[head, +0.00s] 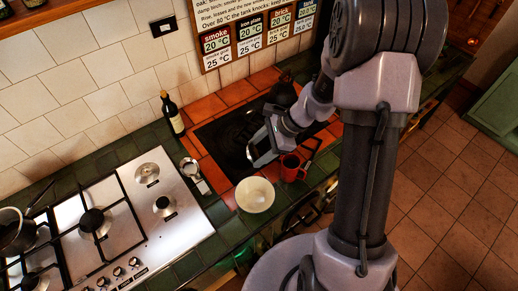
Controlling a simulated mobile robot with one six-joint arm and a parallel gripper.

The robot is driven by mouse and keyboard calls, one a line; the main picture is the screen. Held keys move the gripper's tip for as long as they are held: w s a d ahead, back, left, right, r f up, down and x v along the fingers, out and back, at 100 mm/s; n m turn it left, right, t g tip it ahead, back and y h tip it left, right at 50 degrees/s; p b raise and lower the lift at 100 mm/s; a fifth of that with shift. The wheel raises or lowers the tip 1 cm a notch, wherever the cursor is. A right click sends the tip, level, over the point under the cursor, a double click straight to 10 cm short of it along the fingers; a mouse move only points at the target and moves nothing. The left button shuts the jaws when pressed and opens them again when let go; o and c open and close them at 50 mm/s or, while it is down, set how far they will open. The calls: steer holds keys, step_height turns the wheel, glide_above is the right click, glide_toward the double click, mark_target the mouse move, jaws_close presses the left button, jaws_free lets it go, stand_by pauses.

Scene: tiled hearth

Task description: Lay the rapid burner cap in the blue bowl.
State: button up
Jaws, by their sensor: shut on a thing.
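My gripper (262,152) is over the sunken black panel in the red-tiled part of the counter, behind the bowl and mug. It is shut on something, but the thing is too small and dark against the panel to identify. The only bowl in view (255,195) looks cream-white, not blue. It stands upright near the counter's front edge and looks empty. The steel hob (135,235) is at left. One burner (147,172) at its back right shows bare metal, with no dark cap visible. A large burner with a black cap (93,221) sits under a grate.
A red mug (291,168) stands right of the bowl, close to my arm. A metal item (194,175) lies between hob and bowl. A dark bottle (172,115) stands by the wall. A dark pot (284,92) is behind my gripper. A pan (17,238) is at far left.

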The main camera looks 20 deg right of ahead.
step_height(320, 180, down, 25)
steer(key=b, duration=2.3)
glide_above(260, 200)
steer(key=shift+w+a+f, duration=0.1)
steer(key=shift+f, duration=2.4)
steer(key=shift+r, duration=0.1)
steer(key=o, duration=1.5)
steer(key=shift+o, duration=0.2)
steer(key=p+v, duration=0.6)
steer(key=v, duration=1.1)
steer(key=shift+r, duration=0.15)
